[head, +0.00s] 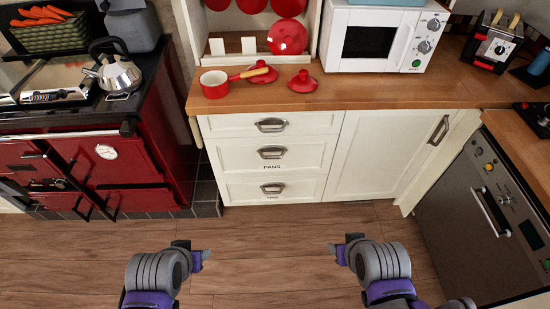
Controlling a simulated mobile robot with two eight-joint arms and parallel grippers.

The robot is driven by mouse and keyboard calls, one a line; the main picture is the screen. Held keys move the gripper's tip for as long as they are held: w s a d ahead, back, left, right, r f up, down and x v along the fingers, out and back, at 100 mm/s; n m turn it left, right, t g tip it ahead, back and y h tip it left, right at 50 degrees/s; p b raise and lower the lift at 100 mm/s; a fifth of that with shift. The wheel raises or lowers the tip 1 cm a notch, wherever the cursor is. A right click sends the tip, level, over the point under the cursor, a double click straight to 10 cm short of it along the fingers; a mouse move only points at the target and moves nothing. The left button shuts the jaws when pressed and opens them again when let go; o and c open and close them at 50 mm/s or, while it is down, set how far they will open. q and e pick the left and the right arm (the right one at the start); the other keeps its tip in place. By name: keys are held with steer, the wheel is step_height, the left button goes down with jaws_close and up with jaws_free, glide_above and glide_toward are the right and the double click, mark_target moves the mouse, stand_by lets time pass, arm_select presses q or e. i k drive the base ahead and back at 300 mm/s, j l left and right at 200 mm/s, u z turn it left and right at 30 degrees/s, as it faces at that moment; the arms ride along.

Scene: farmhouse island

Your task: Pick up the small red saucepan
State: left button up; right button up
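The small red saucepan (214,84) stands upright on the wooden counter, near its front left corner. Its red handle points right and ends in a wooden grip that lies close to a red lid. My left gripper (204,256) and my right gripper (336,252) are both low over the floor, well short of the counter and apart from the saucepan. Their fingers are small and seen from above, so I cannot tell whether either is open or shut. I see nothing held in them.
Red lids (303,82) lie right of the saucepan. A white microwave (374,40) and a toaster (493,40) stand further right. A red stove (100,165) with a kettle (115,72) is at the left. The wooden floor (270,235) before the drawers is clear.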

mark_target(214, 84)
steer(key=i+l+z, duration=0.3)
steer(key=i+l, duration=0.15)
steer(key=i, duration=0.3)
steer(key=i+l+z, duration=0.15)
steer(key=i, duration=0.2)
steer(key=i+j, duration=0.2)
steer(key=j, duration=0.2)
